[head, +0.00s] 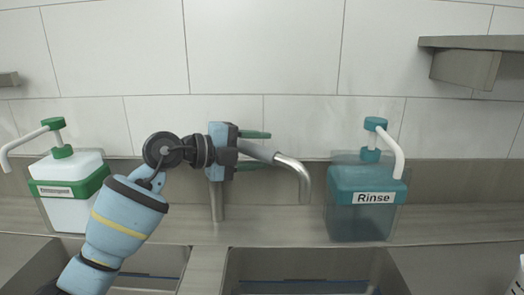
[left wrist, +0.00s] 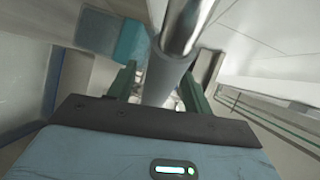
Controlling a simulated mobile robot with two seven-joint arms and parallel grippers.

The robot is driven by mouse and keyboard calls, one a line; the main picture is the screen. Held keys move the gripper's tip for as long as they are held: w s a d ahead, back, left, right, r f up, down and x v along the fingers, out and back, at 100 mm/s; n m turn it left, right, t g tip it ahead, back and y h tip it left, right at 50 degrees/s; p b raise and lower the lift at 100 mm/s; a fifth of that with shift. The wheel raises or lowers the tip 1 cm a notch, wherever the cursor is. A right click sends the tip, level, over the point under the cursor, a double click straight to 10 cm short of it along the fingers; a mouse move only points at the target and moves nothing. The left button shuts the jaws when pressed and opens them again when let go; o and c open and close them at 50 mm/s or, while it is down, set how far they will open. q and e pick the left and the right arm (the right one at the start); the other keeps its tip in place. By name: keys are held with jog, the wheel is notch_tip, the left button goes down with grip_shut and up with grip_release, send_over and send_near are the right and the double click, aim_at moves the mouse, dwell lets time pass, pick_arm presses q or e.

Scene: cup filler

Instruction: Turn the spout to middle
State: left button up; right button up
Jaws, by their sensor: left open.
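The metal spout (head: 292,170) rises from a post (head: 217,203) behind the sink. It reaches to the right and bends down, its tip on the right basin's side. My left gripper (head: 268,149) is at the spout from the left, open, with one green finger above the pipe and one below in the head view. In the left wrist view the spout pipe (left wrist: 165,75) runs between the two open fingers (left wrist: 158,88). I cannot tell whether either finger touches it. The gripper body hides part of the spout and the post's top. My right gripper is not in view.
A teal Rinse dispenser (head: 344,222) stands right of the spout. A white and green pump dispenser (head: 72,214) stands at the left. Two basins lie in front, parted by a metal divider (head: 206,268). A metal shelf (head: 465,67) juts from the wall at upper right.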

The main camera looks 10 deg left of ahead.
pick_arm(q)
jog(key=shift+w+d+f, duration=0.2)
jog(key=shift+w+d, duration=0.25)
jog(key=shift+d, duration=0.05)
grip_shut()
